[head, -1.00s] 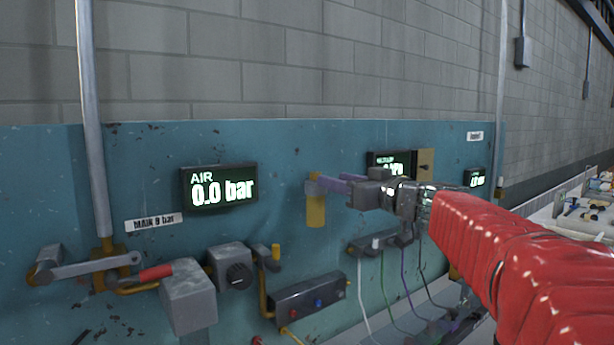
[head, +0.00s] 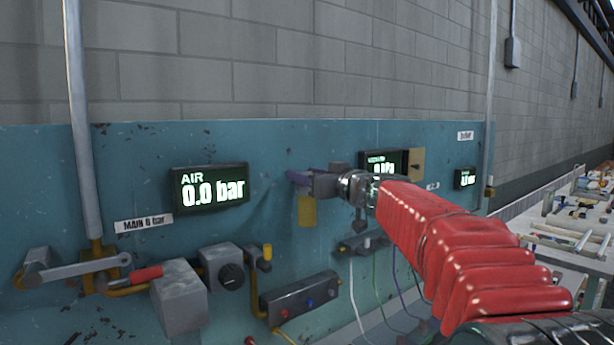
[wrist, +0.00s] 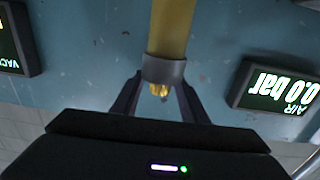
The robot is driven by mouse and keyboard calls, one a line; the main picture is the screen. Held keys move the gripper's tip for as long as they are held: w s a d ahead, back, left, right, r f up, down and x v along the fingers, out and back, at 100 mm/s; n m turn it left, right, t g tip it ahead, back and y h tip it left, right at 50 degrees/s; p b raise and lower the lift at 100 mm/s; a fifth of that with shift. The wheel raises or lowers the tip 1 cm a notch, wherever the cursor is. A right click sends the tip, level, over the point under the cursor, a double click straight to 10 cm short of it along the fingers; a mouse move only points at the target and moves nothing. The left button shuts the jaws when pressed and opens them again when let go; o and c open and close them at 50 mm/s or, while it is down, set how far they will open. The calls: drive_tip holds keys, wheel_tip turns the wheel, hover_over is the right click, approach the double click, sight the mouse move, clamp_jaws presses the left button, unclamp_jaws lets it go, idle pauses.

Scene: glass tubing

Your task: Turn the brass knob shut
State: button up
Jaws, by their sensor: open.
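A gold ridged knob (wrist: 160,90), which looks like the brass knob, shows in the wrist view at the end of a grey collar (wrist: 164,69). The collar sits on a yellow cylinder (wrist: 172,25). My gripper (wrist: 160,84) is open, with one dark finger on each side of the knob and collar. Gaps show between the fingers and the knob. In the head view my gripper (head: 299,177) is at the top of the yellow cylinder (head: 307,211), in front of the teal panel; the knob is hidden there behind the fingers.
The AIR display (head: 210,188) reads 0.0 bar, left of my gripper. A vacuum display (head: 380,163) is to the right, partly covered. A lever valve (head: 75,270), grey boxes and a button box (head: 300,298) are lower on the panel. A cluttered bench (head: 590,235) stands at right.

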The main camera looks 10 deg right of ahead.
drive_tip(key=shift+c, duration=0.4)
clamp_jaws()
drive_tip(key=shift+d+n+g+y, duration=0.1)
drive_tip(key=shift+n+g+y, duration=0.2)
drive_tip(key=shift+n+y, duration=0.3)
drive_tip(key=shift+n+g+y, duration=1)
drive_tip(key=shift+y, duration=0.5)
drive_tip(key=shift+n+g+y, duration=1.8)
drive_tip(key=shift+g, duration=0.3)
drive_tip(key=shift+n+g+y, duration=0.7)
drive_tip(key=shift+n+g, duration=0.3)
drive_tip(key=shift+g, duration=0.4)
drive_tip(key=shift+r, duration=0.1)
drive_tip(key=shift+o, duration=0.4)
unclamp_jaws()
